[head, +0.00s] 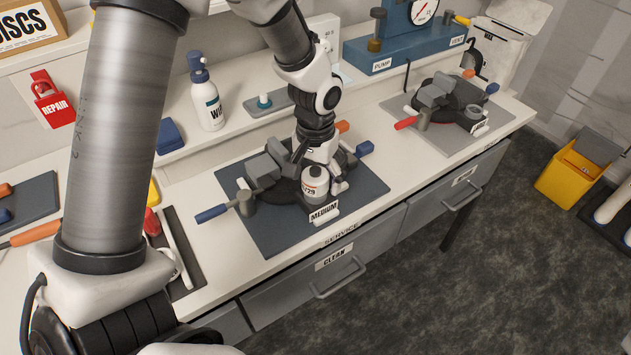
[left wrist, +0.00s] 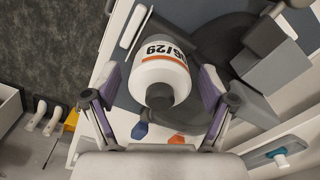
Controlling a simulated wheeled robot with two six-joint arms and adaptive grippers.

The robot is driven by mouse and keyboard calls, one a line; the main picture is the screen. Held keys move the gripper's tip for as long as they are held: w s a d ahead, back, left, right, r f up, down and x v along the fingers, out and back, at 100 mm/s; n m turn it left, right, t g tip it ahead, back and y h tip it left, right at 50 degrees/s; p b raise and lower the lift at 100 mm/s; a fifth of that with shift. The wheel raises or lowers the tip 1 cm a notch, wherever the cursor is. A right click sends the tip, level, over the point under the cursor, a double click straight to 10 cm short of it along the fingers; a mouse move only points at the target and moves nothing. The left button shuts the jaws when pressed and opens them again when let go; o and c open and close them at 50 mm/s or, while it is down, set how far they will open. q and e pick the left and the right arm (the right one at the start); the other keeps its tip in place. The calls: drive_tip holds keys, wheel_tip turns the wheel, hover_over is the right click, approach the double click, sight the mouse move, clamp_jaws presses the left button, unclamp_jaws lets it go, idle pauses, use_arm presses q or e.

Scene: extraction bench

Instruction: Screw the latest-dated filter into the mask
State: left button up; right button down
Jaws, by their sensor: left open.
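The filter (head: 315,184) is a white canister with an orange band and a printed date. In the left wrist view the filter (left wrist: 163,68) reads about "06/29". It stands at the front of a dark mask (head: 262,178) held in a fixture on a dark mat, behind a MEDIUM tag (head: 324,213). Whether its thread is engaged cannot be told. My left gripper (left wrist: 160,80) is open, its fingers on either side of the filter, with gaps showing. In the head view the left gripper (head: 322,168) is above and around it. My right gripper is not in view.
A second fixture with a dark mask (head: 447,100) stands on a grey mat to the right. A pump bottle (head: 206,95), a blue gauge unit (head: 400,45) and a red REPAIR tag (head: 47,95) are behind. Drawers line the bench front; a yellow bin (head: 572,172) stands on the floor.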

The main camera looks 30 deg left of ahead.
use_arm(q)
drive_tip(key=c, duration=1.3)
drive_tip(key=shift+s+r, duration=0.1)
drive_tip(key=shift+r, duration=0.05)
drive_tip(key=shift+c, duration=0.2)
drive_tip(key=m+p, duration=0.2)
drive_tip(key=r+m+p, duration=0.1)
drive_tip(key=p, duration=0.1)
drive_tip(key=shift+s+m+p, duration=0.1)
drive_tip(key=shift+m+p, duration=0.2)
drive_tip(key=shift+m, duration=0.1)
drive_tip(key=m+p, duration=1.1)
drive_tip(key=m, duration=0.1)
drive_tip(key=m+p, duration=0.2)
drive_tip(key=shift+f+m, duration=0.15)
drive_tip(key=shift+m, duration=0.15)
drive_tip(key=shift+f+m+b, duration=0.6)
drive_tip(key=shift+f+m, duration=0.05)
drive_tip(key=shift+m, duration=0.55)
drive_tip(key=m, duration=0.6)
drive_tip(key=shift+m, duration=0.4)
drive_tip(key=o, duration=1.3)
drive_tip(key=shift+o, duration=0.2)
drive_tip(key=shift+w, duration=0.2)
